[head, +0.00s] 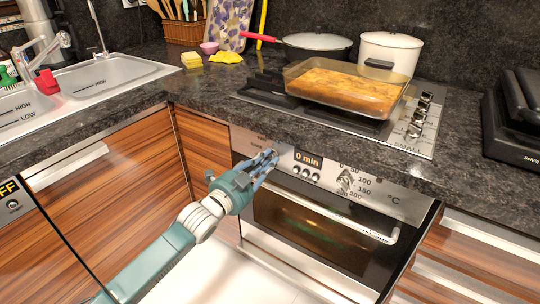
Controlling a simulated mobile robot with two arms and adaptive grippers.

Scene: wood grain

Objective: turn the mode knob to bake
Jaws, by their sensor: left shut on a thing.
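The oven control panel (375,196) is a steel strip under the counter edge. My left gripper (270,160) is at the left end of this panel, shut on the mode knob. The fingers hide the knob, so its pointer and setting cannot be read. Small lettering shows on the panel just left of and above the fingers, too small to read surely. The display (308,160) right of the gripper reads 0 min, with several small buttons below it. The temperature knob (345,181) with a numbered scale is further right. My right gripper is not in view.
The oven door handle (330,216) runs below the panel; the door is shut. A glass dish of baked food (345,92) sits on the hob (425,135). A dark pan (315,46) and a white pot (390,50) stand behind. A sink (105,75) is left.

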